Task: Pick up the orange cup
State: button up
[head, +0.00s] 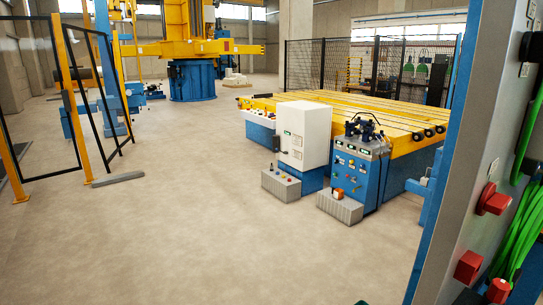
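A small orange object (338,193), which may be the orange cup, sits on the grey box (341,209) at the foot of the blue control console (354,177). It is too small here to make out its shape or whether it is upright. No other cup-like thing shows. My gripper is not in view.
A white cabinet (303,135) stands left of the console, before a yellow-topped machine bed (360,110). A grey panel (480,150) with red knobs and green cables fills the near right. Mesh gates (90,90) stand at left. The middle floor (200,210) is clear.

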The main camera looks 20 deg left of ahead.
aim_at(338, 195)
jog(key=u, duration=1.3)
jog(key=i, duration=4.05)
jog(key=z, duration=1.75)
jog(key=i, duration=1.4)
jog(key=u, duration=0.8)
